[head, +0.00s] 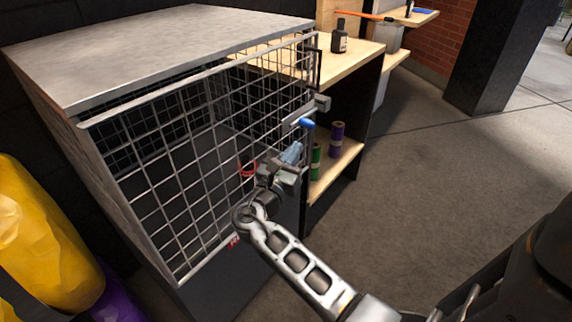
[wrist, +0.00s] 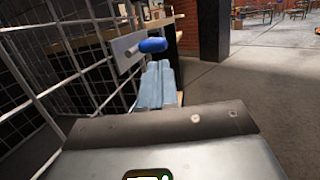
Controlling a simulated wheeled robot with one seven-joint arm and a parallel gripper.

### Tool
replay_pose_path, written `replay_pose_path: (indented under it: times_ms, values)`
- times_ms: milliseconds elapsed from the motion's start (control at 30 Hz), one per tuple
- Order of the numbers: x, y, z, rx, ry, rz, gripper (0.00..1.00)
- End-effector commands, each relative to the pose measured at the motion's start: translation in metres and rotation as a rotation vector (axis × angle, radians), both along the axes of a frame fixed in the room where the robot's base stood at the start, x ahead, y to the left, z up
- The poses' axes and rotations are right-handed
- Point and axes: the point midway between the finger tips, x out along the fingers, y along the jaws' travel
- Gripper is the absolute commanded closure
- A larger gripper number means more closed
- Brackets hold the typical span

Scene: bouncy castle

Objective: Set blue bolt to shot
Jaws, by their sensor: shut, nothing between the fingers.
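The blue bolt (head: 307,123) is a small blue knob on a grey metal plate at the right edge of a wire-mesh cage door (head: 165,155). It also shows in the wrist view (wrist: 152,46), just beyond my fingertips. My gripper (head: 293,152) is shut and empty, with light-blue fingers, a little below and left of the knob in the head view. In the wrist view my gripper (wrist: 156,82) points at the knob, with a small apparent gap. I cannot tell whether the bolt is engaged in the frame.
The cage has a grey top (head: 150,45). Wooden shelves to its right hold a dark bottle (head: 339,36), a purple can (head: 337,138) and a green can (head: 316,160). A yellow bag (head: 45,240) lies at the left. The floor (head: 440,170) at right is clear.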

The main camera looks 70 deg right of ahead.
Motion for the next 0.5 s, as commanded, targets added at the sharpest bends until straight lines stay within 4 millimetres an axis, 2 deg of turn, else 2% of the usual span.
replay_pose_path:
  times_ms: [33,200,333,500]
  values:
    - [-0.001,-0.011,0.002,-0.001,-0.001,-0.005,1.0]
    - [-0.002,-0.039,0.008,-0.001,-0.001,-0.004,1.0]
    - [-0.003,-0.053,0.01,0.0,0.001,-0.002,1.0]
    - [-0.003,-0.061,0.012,0.0,0.0,-0.001,1.0]
